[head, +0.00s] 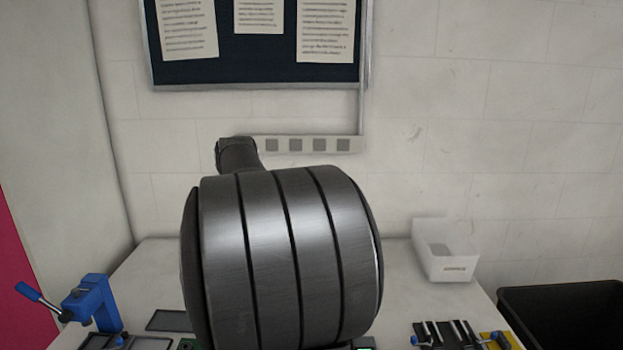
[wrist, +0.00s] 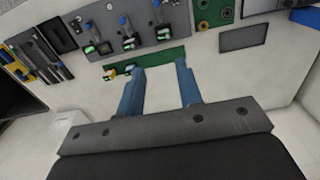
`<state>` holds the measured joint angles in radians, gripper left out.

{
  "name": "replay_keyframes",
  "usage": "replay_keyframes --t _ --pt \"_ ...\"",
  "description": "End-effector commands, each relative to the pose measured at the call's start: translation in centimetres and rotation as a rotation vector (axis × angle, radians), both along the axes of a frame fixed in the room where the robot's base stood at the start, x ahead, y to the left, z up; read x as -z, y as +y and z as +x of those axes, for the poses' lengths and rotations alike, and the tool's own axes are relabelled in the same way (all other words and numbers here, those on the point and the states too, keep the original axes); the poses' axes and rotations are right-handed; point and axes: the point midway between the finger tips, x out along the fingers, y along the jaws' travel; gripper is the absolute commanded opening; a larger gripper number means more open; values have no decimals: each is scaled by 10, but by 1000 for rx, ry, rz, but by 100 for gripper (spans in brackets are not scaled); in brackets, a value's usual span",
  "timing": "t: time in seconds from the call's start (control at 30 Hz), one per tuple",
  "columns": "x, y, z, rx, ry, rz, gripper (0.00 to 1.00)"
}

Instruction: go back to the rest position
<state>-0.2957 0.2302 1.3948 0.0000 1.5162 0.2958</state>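My gripper (wrist: 160,68) shows in the wrist view with its two blue fingers spread apart and nothing between them. It hangs over the pale worktop, and the fingertips appear near the edge of a green strip (wrist: 165,57) in that view. I cannot tell the height above the top. In the head view, a large dark link of my own arm fills the middle and hides most of the bench; the gripper does not show there.
The worktop (head: 410,290) carries a blue press (head: 92,300) at left and a white bin (head: 445,258) at right. A black crate (head: 565,312) stands beyond the right edge. A grey board (wrist: 125,25) with several blue-handled pieces shows in the wrist view. A notice board (head: 270,75) hangs behind.

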Motion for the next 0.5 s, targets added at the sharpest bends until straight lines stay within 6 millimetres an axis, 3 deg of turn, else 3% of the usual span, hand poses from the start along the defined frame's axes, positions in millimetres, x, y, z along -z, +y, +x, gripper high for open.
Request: replay_keyframes --t 0.07,0.3,0.5 --pt "-16 -1 -2 0 -3 1 33" --pt "35 -1 -3 0 4 -1 33" --pt "64 -1 -3 0 3 -1 33"
